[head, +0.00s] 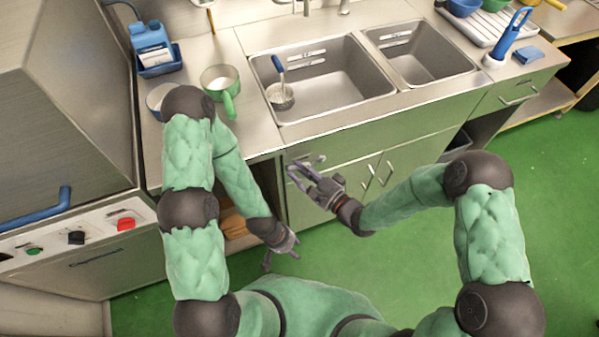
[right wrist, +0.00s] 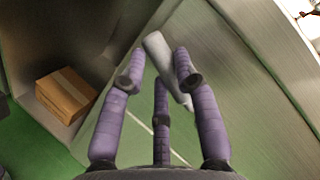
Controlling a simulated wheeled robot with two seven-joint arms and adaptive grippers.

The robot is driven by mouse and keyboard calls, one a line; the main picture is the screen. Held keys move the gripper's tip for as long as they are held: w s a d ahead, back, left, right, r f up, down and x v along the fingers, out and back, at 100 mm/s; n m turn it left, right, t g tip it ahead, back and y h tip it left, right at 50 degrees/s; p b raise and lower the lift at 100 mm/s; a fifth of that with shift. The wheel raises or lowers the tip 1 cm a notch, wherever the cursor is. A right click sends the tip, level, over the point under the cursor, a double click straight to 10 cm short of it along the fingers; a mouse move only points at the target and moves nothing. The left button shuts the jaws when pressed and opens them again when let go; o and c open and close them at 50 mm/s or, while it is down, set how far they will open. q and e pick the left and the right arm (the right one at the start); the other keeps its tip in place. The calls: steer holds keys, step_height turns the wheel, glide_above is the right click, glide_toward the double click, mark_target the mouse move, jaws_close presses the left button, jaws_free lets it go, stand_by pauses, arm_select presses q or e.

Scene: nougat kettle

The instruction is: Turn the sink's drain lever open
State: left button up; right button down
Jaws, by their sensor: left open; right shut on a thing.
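The sink (head: 323,80) has two steel basins in the counter. Its drain lever (head: 319,158) is a small metal part on the panel below the left basin. In the right wrist view a pale grey lever handle (right wrist: 163,62) runs slanted between the purple fingers. My right gripper (head: 296,174) is at the panel, shut on this handle; the fingers hide part of it. My left gripper (head: 281,261) hangs lower, in front of the open cabinet bay, open and empty.
A ladle with a blue handle (head: 279,68) stands in the left basin. A green pot (head: 219,80) sits on the counter to the left. Cabinet door handles (head: 384,174) are right of my right gripper. A cardboard box (right wrist: 66,95) lies in the open bay.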

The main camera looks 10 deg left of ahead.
mark_target(322, 140)
steer(key=m, duration=0.1)
steer(key=r+m+p, duration=0.1)
steer(key=r+y, duration=0.1)
steer(key=shift+w+d+r+m+t, duration=0.15)
steer(key=shift+w+d+m+t, duration=0.15)
steer(key=shift+d+m, duration=0.1)
steer(key=d+r+m+t+p, duration=0.1)
steer(key=m, duration=0.1)
steer(key=w+d+r+m+t+p, duration=0.1)
steer(key=m, duration=0.2)
steer(key=w+d+r+m+t+y+p, duration=0.1)
steer(key=m, duration=0.1)
steer(key=shift+w+d+r+m, duration=0.15)
steer(key=shift+d+m, duration=0.05)
steer(key=shift+m, duration=0.2)
steer(key=m, duration=0.1)
steer(key=d+m+t, duration=0.1)
steer(key=w+m, duration=0.1)
steer(key=shift+d+r+t+p, duration=0.2)
steer(key=shift+r+t+p, duration=0.1)
steer(key=shift+t, duration=0.1)
steer(key=shift+w+d+m+t+h, duration=0.25)
steer(key=shift+d+m+t, duration=0.15)
steer(key=shift+m, duration=0.4)
steer(key=shift+w+d+m+t+h, duration=0.15)
steer(key=shift+d+m+t+h, duration=0.2)
steer(key=shift+m, duration=0.45)
steer(key=shift+a, duration=0.1)
steer(key=c, duration=0.9)
jaws_free()
